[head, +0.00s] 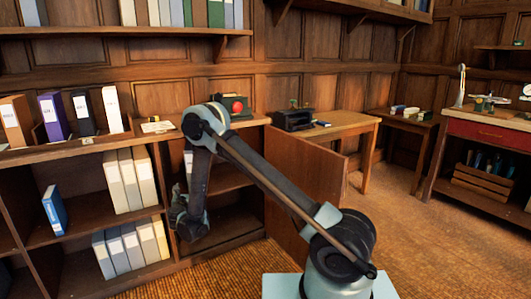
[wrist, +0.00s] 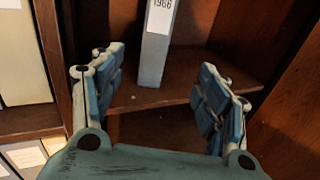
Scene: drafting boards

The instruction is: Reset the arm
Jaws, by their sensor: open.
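My gripper (wrist: 158,105) is open in the wrist view, with nothing between its two blue-padded fingers. It faces a wooden cabinet shelf (wrist: 170,78), where a grey binder marked 1966 (wrist: 153,55) stands upright beyond the fingertips. In the head view my arm rises from its base, bends at the elbow and hangs down, with my gripper (head: 186,222) low in front of the open cabinet compartment (head: 228,226). The fingers are too dark and small there to make out clearly.
An open wooden door (head: 305,185) stands right of the compartment, close to my arm. Binders (head: 125,180) fill shelves on the left. A desk (head: 345,124) with a black device (head: 292,119) is behind. A workbench (head: 490,132) is at right. Carpet (head: 420,240) is clear at right.

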